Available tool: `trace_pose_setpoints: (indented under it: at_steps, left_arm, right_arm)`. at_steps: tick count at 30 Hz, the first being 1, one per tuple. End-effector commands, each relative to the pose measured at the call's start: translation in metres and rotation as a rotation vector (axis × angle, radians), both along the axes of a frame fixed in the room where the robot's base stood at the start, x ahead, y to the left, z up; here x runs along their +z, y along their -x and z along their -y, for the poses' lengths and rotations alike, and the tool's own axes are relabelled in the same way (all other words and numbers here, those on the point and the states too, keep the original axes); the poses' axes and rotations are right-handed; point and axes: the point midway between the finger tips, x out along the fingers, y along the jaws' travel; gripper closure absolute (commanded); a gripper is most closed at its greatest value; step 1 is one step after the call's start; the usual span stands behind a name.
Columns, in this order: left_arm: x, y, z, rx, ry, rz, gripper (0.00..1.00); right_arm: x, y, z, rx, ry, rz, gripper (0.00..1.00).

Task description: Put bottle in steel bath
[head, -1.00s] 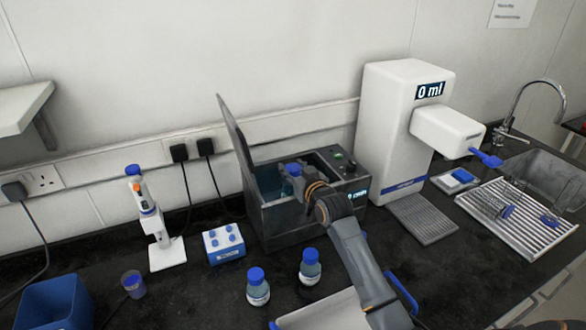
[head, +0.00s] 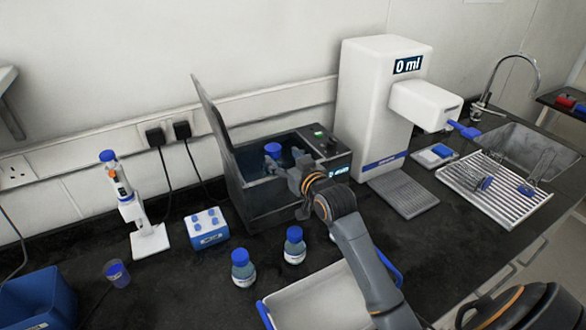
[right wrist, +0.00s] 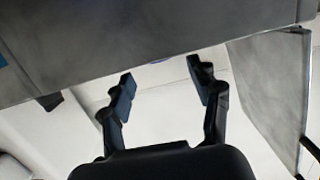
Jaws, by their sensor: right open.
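The steel bath (head: 262,204) stands on the bench with its lid (head: 215,125) raised at the left. A bottle with a blue cap (head: 273,149) shows inside the bath; its lower part is hidden by the front wall and my gripper. My right gripper (head: 286,166) is at the bath's front rim, just in front of this bottle, open. In the right wrist view its fingers (right wrist: 163,84) are spread with nothing between them, beside a grey steel wall (right wrist: 150,35). Two more blue-capped bottles (head: 243,268) (head: 294,246) stand upright on the bench before the bath. My left gripper is out of view.
A white tray with blue handles (head: 312,300) lies at the front, partly under my arm. A white dispenser (head: 375,110) stands right of the bath, a blue and white rack (head: 207,230) and a pipette stand (head: 148,240) left. Sink and drainer (head: 500,200) are farther right.

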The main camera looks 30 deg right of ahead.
Motion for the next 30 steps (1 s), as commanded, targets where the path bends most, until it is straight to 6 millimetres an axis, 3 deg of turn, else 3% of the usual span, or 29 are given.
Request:
trace_pose_setpoints:
  at_steps: [3, 9, 27, 30]
  left_arm:
    - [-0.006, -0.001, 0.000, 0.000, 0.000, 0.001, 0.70]
    - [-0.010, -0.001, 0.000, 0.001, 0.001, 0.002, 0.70]
    - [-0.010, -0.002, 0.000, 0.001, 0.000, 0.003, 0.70]
    - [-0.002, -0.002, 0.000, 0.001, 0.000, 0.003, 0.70]
  right_arm:
    - [0.001, 0.022, -0.001, 0.000, 0.001, 0.000, 0.38]
    - [0.005, 0.044, -0.002, 0.000, 0.000, -0.001, 0.38]
    - [0.008, 0.048, -0.003, 0.000, 0.000, 0.000, 0.38]
    - [0.015, 0.048, -0.003, 0.000, 0.000, 0.000, 0.38]
